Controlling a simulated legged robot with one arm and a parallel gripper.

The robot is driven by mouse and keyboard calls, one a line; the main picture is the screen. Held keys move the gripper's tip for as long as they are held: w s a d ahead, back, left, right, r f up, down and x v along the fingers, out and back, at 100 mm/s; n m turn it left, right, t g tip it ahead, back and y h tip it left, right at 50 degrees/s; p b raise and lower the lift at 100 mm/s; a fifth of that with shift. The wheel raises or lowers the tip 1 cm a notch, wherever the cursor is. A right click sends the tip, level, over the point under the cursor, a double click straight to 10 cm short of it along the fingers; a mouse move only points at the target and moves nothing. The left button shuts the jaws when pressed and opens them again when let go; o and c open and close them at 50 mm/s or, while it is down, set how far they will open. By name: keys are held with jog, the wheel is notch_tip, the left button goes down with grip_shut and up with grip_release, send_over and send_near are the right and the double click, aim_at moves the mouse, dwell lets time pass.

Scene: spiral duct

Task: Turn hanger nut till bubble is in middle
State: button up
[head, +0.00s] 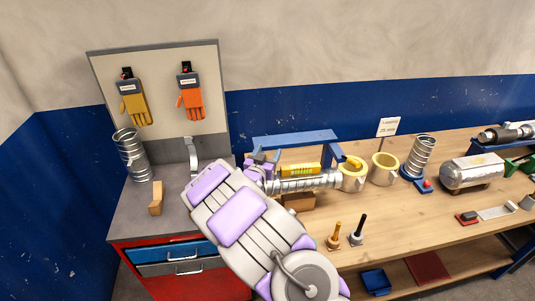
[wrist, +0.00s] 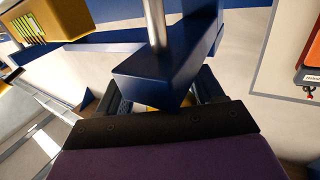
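The spiral duct (head: 312,184) lies level-looking along the bench. A yellow spirit level (head: 300,169) rests on top of it, and its green-marked vial also shows at the upper left of the wrist view (wrist: 50,20). The bubble is too small to read. A blue support frame (head: 295,138) stands behind the duct. In the wrist view, a blue bar (wrist: 165,65) with a thin grey rod (wrist: 155,22) crosses in front of my gripper (wrist: 165,92). My fingers stand apart on both sides below this bar. A small yellowish patch shows between them; I cannot identify the hanger nut.
Yellow cups (head: 383,170), an upright duct piece (head: 420,157) and a metal tank (head: 472,172) stand to the right. A glove board (head: 155,90) stands at left.

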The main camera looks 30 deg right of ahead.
jog(key=shift+a, duration=0.2)
jog(key=shift+c, duration=0.7)
jog(key=shift+s+a+r, duration=0.1)
jog(key=shift+a+r, duration=0.1)
jog(key=shift+a, duration=0.7)
jog(key=c, duration=0.3)
jog(key=shift+s+r, duration=0.1)
jog(key=shift+c, duration=1)
jog(key=shift+d, duration=0.1)
jog(key=o, duration=1)
jog(key=shift+w+d, duration=0.15)
jog(key=shift+w, duration=0.05)
jog(key=shift+c, duration=0.2)
